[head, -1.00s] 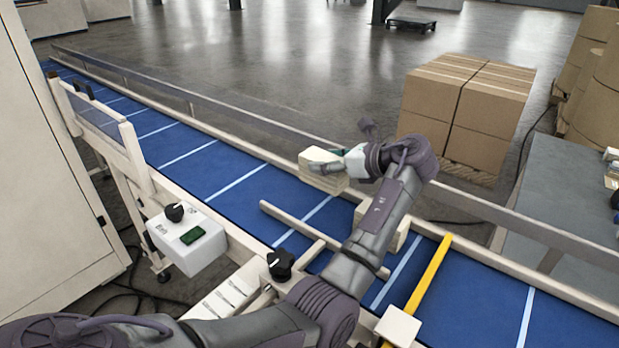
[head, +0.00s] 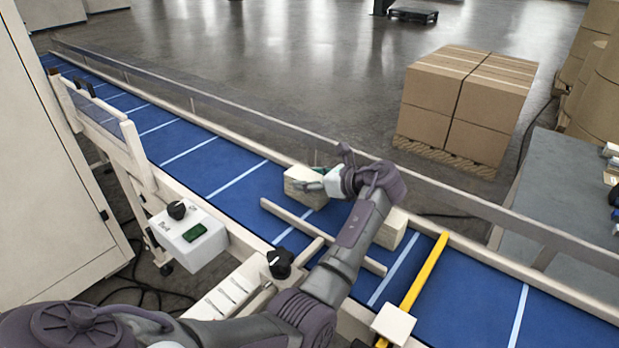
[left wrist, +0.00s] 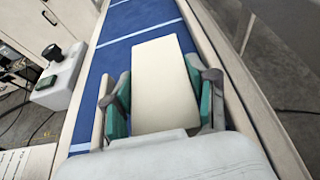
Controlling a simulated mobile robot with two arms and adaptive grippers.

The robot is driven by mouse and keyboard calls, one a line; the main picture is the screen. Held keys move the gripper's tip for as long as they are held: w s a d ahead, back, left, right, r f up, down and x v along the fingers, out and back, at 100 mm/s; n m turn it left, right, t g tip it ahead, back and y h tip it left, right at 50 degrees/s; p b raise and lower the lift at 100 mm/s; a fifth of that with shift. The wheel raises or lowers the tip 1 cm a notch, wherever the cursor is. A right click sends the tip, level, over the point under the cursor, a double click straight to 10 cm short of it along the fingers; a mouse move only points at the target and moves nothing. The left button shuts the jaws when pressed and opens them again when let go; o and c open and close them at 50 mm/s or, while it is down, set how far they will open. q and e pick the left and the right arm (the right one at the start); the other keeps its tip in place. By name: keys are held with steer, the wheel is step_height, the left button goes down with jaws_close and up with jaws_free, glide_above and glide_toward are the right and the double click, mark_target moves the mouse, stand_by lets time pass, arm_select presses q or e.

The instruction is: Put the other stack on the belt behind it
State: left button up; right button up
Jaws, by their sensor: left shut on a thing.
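My left gripper (head: 318,182) is shut on a pale cream stack (head: 303,189), over the blue belt (head: 232,178) near the far rail. In the left wrist view the stack (left wrist: 165,75) lies lengthwise between the two green-padded fingers (left wrist: 163,103), with belt showing on its left. It is at or very close to the belt surface; I cannot tell whether it touches. A second cream stack (head: 393,229) stands on the belt to the right, partly hidden behind my left forearm. My right gripper is not in view.
A wooden guide bar (head: 285,220) lies across the belt in front of the held stack. A yellow bar (head: 425,275) crosses the belt at right. A metal rail (head: 240,110) runs along the far side. A control box (head: 188,238) sits at the near edge.

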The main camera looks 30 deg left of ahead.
arm_select(q)
steer(key=o, duration=1.4)
steer(key=shift+c, duration=0.2)
steer(key=shift+d+r, duration=0.1)
steer(key=shift+r, duration=0.1)
steer(key=p+v, duration=0.7)
steer(key=v, duration=0.4)
steer(key=shift+d+p, duration=0.4)
